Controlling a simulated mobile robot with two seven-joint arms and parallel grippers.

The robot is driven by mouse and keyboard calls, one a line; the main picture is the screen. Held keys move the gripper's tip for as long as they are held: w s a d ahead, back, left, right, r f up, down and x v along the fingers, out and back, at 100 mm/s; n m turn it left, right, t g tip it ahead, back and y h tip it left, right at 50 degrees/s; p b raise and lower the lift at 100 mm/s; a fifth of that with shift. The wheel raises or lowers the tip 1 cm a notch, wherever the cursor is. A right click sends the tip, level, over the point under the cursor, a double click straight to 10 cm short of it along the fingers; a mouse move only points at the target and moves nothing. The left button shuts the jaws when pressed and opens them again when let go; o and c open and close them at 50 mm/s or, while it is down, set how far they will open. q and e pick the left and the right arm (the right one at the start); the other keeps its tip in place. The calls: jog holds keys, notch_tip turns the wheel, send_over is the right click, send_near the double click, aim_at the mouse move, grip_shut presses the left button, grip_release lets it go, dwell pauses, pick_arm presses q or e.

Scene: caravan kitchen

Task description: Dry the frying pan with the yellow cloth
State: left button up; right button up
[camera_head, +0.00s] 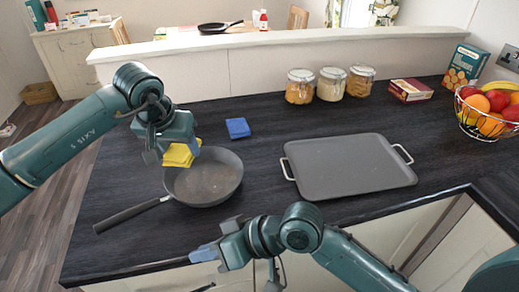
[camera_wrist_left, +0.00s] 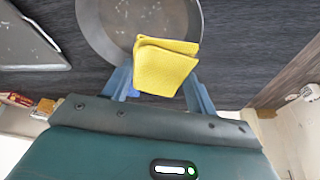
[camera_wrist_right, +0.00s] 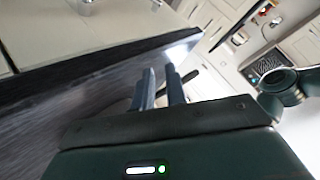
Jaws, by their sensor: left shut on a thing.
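The dark frying pan (camera_head: 207,180) rests on the black worktop, its handle pointing to the lower left. Pale specks show on its inner surface in the left wrist view (camera_wrist_left: 125,22). My left gripper (camera_head: 173,156) is shut on the folded yellow cloth (camera_head: 181,156), which also shows between the fingers in the left wrist view (camera_wrist_left: 163,68). The cloth overlaps the pan's far-left rim in the head view; I cannot tell whether they touch. My right gripper (camera_head: 203,254) is at the worktop's front edge, below the pan in the picture, its fingers (camera_wrist_right: 161,88) slightly apart and empty.
A blue sponge (camera_head: 237,128) lies behind the pan. A grey tray (camera_head: 348,166) with two handles lies to the right. Several jars (camera_head: 331,84), boxes (camera_head: 411,90) and a wire fruit bowl (camera_head: 490,125) stand farther back and right. A low ledge (camera_head: 250,49) bounds the worktop's back.

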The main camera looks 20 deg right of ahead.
aim_at(240, 180)
jog(key=w+d+r+n+h, duration=0.1)
jog(key=w+n, duration=0.1)
jog(key=n, duration=0.2)
jog(key=w+d+n+h, duration=0.1)
jog(key=w+d+n, duration=0.1)
jog(key=w+n, duration=0.1)
jog(key=w+d+r+n+g+h, duration=0.1)
jog(key=w+d+n, duration=0.1)
jog(key=n, duration=0.3)
jog(key=shift+w+d+r+n+h, duration=0.25)
jog(key=shift+w+r+n+h, duration=0.1)
jog(key=shift+w, duration=0.25)
jog(key=w+d+r+n+h, duration=0.3)
jog(key=w+d+r+n, duration=0.4)
jog(key=n, duration=0.4)
jog(key=x, duration=0.7)
jog(key=s+d+x, duration=0.1)
jog(key=x, duration=0.3)
jog(key=shift+f, duration=0.55)
jog(key=shift+c, duration=0.3)
grip_shut()
